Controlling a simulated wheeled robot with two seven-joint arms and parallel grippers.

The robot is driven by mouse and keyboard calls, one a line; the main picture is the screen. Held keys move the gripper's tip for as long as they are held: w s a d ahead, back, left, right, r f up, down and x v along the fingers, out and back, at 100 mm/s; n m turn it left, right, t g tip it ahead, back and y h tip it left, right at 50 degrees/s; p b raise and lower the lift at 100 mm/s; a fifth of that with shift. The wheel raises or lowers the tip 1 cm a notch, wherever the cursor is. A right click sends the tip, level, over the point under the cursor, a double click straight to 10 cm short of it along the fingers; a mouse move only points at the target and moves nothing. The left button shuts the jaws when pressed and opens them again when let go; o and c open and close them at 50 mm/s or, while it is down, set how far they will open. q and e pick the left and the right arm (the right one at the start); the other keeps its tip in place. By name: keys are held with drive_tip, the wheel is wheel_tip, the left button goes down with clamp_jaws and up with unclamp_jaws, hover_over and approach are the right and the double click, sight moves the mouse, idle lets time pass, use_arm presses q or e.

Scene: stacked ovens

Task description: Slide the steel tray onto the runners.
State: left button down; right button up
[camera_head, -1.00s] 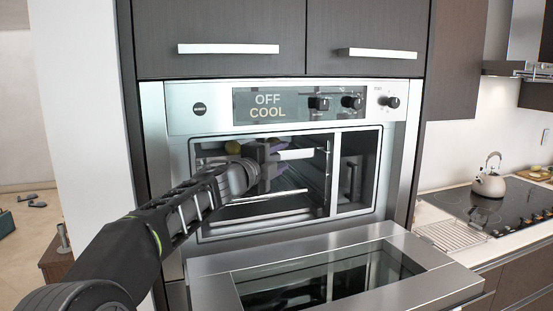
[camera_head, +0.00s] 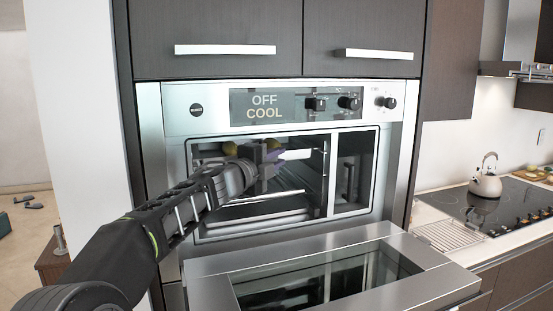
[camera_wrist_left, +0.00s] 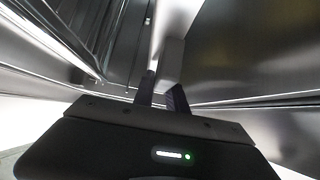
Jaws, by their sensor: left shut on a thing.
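My left gripper (camera_head: 260,166) reaches into the open oven cavity at the left of its opening. In the left wrist view its fingers (camera_wrist_left: 160,88) are shut on a pale grey piece of the steel tray (camera_wrist_left: 170,62). Most of the tray is hard to separate from the other steel around it. Yellow round items (camera_head: 229,149) and something purple show beside and behind the gripper. The wire runners (camera_head: 312,165) line the right side of the cavity, and ribbed metal shows at the upper left of the wrist view. My right gripper is out of view.
The oven door (camera_head: 420,268) hangs open in front, below my forearm. The cavity's right frame (camera_head: 337,175) stands close to the runners. A kettle (camera_head: 486,180) and a hob are on the counter at right. A control panel (camera_head: 310,105) sits above the opening.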

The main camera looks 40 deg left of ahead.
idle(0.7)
use_arm(q)
drive_tip(key=shift+s+d+r, duration=0.1)
drive_tip(key=shift+s+d, duration=0.1)
drive_tip(key=shift+s+d+r, duration=0.1)
drive_tip(key=shift+s+d, duration=0.4)
drive_tip(key=shift+d, duration=0.25)
drive_tip(key=shift+s+d+r, duration=0.1)
drive_tip(key=shift+s+d, duration=0.35)
drive_tip(key=shift+d, duration=0.25)
drive_tip(key=shift+s+d, duration=0.1)
drive_tip(key=shift+d, duration=0.05)
drive_tip(key=s+d, duration=0.1)
drive_tip(key=s+d+b, duration=0.1)
drive_tip(key=d, duration=0.1)
idle(0.4)
drive_tip(key=shift+s+d, duration=0.1)
drive_tip(key=shift+s, duration=0.05)
idle(0.3)
drive_tip(key=shift+s+d, duration=0.55)
drive_tip(key=shift+d, duration=0.2)
drive_tip(key=shift+s+d, duration=0.5)
drive_tip(key=shift+d, duration=0.35)
